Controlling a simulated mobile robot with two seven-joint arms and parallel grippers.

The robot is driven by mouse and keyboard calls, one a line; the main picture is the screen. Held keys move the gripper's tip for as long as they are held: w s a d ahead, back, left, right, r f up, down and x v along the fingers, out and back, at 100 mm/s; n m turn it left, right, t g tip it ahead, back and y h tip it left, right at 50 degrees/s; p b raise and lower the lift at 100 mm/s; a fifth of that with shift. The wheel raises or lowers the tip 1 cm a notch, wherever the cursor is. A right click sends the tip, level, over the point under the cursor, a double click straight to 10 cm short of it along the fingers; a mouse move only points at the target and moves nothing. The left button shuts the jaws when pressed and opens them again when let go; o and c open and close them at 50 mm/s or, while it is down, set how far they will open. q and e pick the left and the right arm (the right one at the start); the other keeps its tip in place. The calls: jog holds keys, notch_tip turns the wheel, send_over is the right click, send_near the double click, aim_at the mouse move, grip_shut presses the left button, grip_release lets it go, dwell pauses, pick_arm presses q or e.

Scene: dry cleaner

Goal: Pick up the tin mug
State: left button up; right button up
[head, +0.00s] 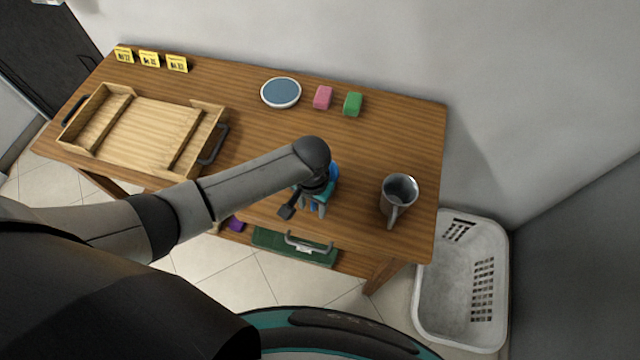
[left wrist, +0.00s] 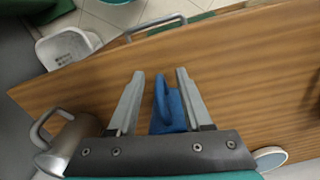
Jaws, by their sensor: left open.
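The tin mug (head: 398,186) is grey metal and stands upright near the right end of the wooden table, its handle toward the front. It also shows in the left wrist view (left wrist: 72,142), at the lower left outside the fingers. My left gripper (head: 314,207) points down over the table's front part, left of the tin mug and apart from it. Its fingers (left wrist: 160,73) are open. A blue object (left wrist: 168,108) with a handle-like loop shows between them; it is partly hidden behind the gripper in the head view (head: 334,172). My right gripper is not in view.
The wooden table (head: 400,125) holds a wooden tray (head: 150,120), a round dish (head: 281,92), a pink block (head: 322,97), a green block (head: 352,104) and yellow cards (head: 149,58). A white basket (head: 455,300) stands on the floor at the right.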

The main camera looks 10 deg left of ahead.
pick_arm(q)
jog(key=shift+c, duration=0.4)
grip_shut()
dwell(0.9)
